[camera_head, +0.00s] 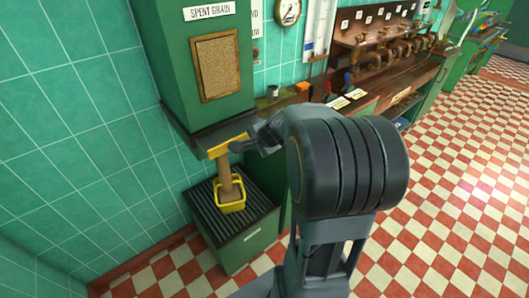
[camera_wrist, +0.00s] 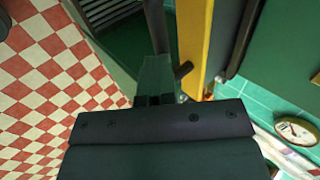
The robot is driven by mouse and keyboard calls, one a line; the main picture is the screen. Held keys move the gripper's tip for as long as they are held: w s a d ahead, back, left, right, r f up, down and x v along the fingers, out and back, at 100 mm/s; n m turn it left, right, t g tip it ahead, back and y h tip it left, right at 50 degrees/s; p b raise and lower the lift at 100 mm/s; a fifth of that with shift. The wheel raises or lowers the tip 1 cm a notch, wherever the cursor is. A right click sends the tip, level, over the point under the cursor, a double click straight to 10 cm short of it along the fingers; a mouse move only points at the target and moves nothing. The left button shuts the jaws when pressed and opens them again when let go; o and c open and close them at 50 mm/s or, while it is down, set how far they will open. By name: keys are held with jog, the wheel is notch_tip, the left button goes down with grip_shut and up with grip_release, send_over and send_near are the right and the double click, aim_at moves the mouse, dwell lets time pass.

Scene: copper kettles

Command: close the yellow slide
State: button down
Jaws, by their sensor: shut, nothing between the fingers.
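The yellow slide (camera_head: 218,151) sticks out under the green spent grain hopper (camera_head: 212,100) at the left. It also shows in the wrist view as a long yellow strip (camera_wrist: 194,40). A brown stream of grain (camera_head: 225,177) reaches from beneath the slide into a yellow bucket (camera_head: 231,208). My gripper (camera_head: 237,147) is shut and empty at the right end of the slide. In the wrist view my gripper (camera_wrist: 158,75) lies beside the strip. I cannot tell whether it touches. My arm hides what lies behind it.
The bucket stands on a green stand with a slatted top (camera_head: 196,204). A workbench (camera_head: 385,85) with copper taps runs along the back wall to the right. The red and white checkered floor (camera_head: 455,190) is clear at the right.

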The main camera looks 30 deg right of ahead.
aim_at(244, 135)
jog(key=w, duration=0.4)
jog(key=w+p, duration=0.1)
jog(key=w, duration=0.1)
jog(key=shift+w+a, duration=0.2)
jog(key=shift+a, duration=0.2)
jog(key=shift+s, duration=0.15)
